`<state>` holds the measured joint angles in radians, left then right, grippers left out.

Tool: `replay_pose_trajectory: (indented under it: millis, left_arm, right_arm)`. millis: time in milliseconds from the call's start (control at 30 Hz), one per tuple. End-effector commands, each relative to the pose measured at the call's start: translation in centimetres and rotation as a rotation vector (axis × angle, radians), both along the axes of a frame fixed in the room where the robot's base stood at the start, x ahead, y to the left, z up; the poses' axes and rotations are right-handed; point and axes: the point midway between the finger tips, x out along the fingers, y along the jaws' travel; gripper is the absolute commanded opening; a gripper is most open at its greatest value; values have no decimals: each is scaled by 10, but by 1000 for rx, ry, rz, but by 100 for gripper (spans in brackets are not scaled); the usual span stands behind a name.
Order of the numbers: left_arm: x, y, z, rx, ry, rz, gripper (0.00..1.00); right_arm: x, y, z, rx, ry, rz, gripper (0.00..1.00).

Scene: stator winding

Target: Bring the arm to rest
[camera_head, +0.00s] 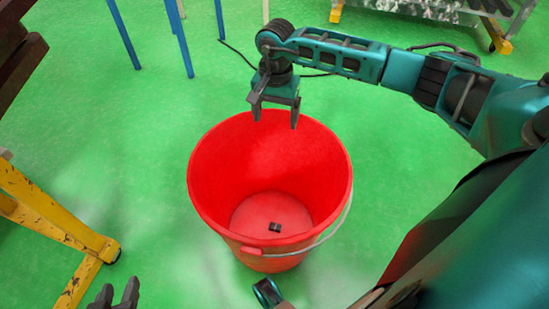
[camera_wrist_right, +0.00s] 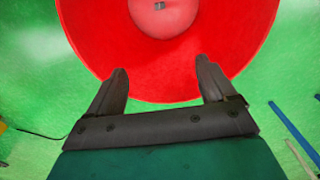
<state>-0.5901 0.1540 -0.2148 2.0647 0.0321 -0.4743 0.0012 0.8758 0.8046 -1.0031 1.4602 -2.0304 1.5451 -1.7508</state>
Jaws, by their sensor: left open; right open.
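My right gripper (camera_head: 275,112) is open and empty above the far rim of a red bucket (camera_head: 215,165). Its arm comes in from the right in the head view. In the right wrist view my two dark right fingers (camera_wrist_right: 165,85) are spread apart, with the red bucket (camera_wrist_right: 240,50) beyond them. My left gripper (camera_head: 117,297) shows only partly at the bottom left edge of the head view; its fingers are apart with nothing visible between them. A small dark object (camera_head: 275,227) lies on the bucket floor, and it also shows in the right wrist view (camera_wrist_right: 159,5).
The bucket stands on a green floor (camera_head: 400,170) with its wire handle down on the right. A yellow metal frame (camera_head: 50,225) stands at the left. Blue legs (camera_head: 182,40) stand at the top left. A yellow-footed stand (camera_head: 495,35) is at the top right.

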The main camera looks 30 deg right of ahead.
Motion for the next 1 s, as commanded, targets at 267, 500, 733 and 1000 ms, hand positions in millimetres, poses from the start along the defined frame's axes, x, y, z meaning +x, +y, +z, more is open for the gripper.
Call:
replay_pose_trajectory:
  millis: [267,500,733,1000]
  left_arm:
    - [-2,1,1,2,5,-1,43]
    - [-2,1,2,2,5,-2,43]
    - [-2,0,2,-1,3,0,43]
    - [-1,-2,3,-9,2,5,43]
  right_arm:
    - [0,0,13,-1,1,0,84]
    - [0,0,12,0,0,0,84]
    - [-5,23,3,78,5,-19,84]
    - [-55,191,-8,743,171,-355,84]
